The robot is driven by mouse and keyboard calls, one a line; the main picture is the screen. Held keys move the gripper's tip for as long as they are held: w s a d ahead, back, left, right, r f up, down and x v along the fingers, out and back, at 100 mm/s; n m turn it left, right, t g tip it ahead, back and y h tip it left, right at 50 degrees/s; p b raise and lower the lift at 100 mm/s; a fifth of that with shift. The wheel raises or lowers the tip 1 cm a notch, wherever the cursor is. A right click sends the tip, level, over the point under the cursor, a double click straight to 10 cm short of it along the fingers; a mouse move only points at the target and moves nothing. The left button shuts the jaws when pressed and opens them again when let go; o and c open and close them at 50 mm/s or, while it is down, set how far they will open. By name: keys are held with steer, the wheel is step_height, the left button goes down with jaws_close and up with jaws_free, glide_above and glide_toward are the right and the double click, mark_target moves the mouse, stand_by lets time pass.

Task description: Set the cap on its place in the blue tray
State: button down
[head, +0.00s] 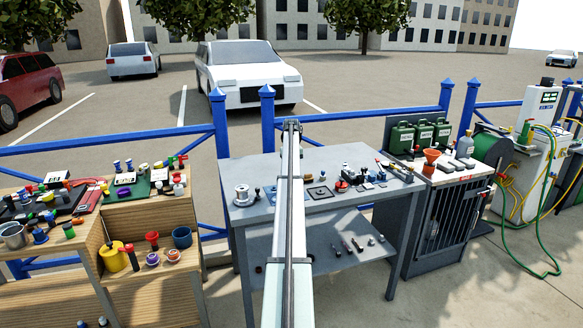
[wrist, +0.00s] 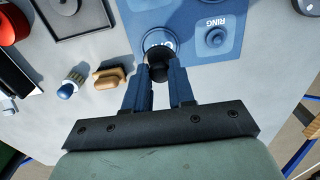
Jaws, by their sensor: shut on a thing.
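My gripper (wrist: 161,76) is shut on a small dark cap (wrist: 160,71), which overlaps the near part of this round spot. I cannot tell whether the cap touches the tray. In the head view a part of the blue tray (head: 270,194) shows left of my arm, which hides the rest. The gripper and cap are not clear there.
A silver spool (head: 242,195) stands at the table's left. Several small items crowd its right; the back is mostly bare.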

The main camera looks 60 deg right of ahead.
steer(key=shift+f, duration=1.7)
steer(key=shift+f, duration=0.6)
steer(key=c, duration=1.2)
jaws_free()
steer(key=shift+c, duration=0.2)
steer(key=shift+r, duration=0.2)
steer(key=shift+r, duration=5.35)
steer(key=shift+a, duration=0.15)
